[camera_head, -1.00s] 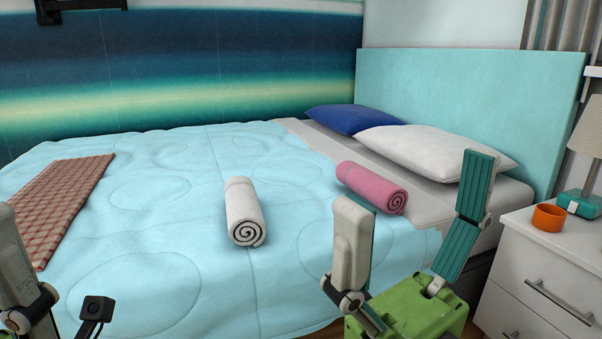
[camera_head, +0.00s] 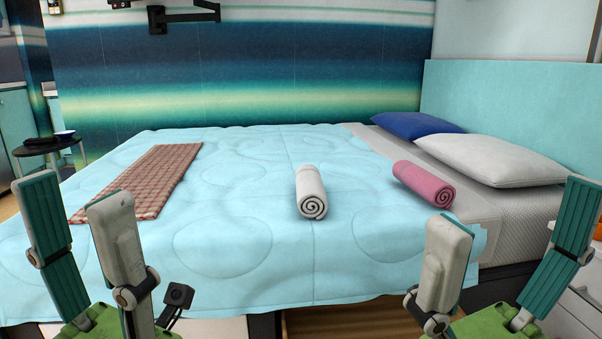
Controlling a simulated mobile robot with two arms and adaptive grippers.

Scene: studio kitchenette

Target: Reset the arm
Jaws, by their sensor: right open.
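My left gripper (camera_head: 82,208) is at the lower left, in front of the bed's near edge. Its two fingers stand up and spread apart, with nothing between them. My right gripper (camera_head: 513,225) is at the lower right, between the bed's near right corner and the nightstand. Its fingers are wide apart and empty. Both grippers are clear of the towels on the bed.
The bed (camera_head: 240,240) carries a white rolled towel (camera_head: 311,190), a pink rolled towel (camera_head: 424,184), a red checked cloth (camera_head: 140,184), and blue (camera_head: 415,125) and white (camera_head: 490,159) pillows. A white nightstand (camera_head: 575,300) is at the right edge. A small dark table (camera_head: 50,147) stands far left.

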